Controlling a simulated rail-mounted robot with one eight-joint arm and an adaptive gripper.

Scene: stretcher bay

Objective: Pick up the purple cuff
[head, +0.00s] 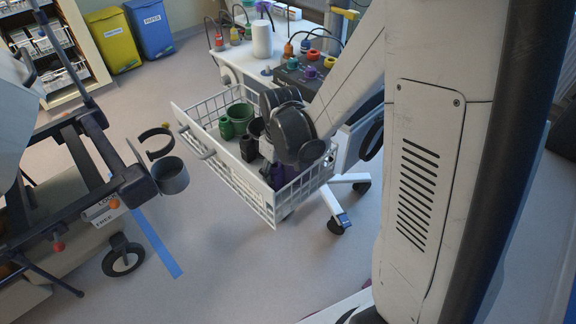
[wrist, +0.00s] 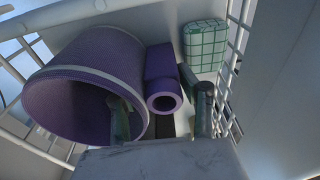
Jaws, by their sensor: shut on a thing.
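The purple cuff (wrist: 75,85) is a wide hollow cylinder with a pale rim, lying tilted at the left of the wrist view. A smaller purple roll (wrist: 165,88) with a round hole sits against its right side; I cannot tell whether they join. My gripper (wrist: 161,103) has its left finger in front of or inside the cuff's mouth and its right finger right of the roll, with the purple part between them. In the head view, a bit of purple (head: 278,174) shows in the wire basket below my wrist; my fingers are hidden there.
A green checked pad (wrist: 205,46) lies right of the roll. The white wire basket (head: 222,178) has walls close around, with green cups (head: 240,117) and a black cup (head: 249,149) inside.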

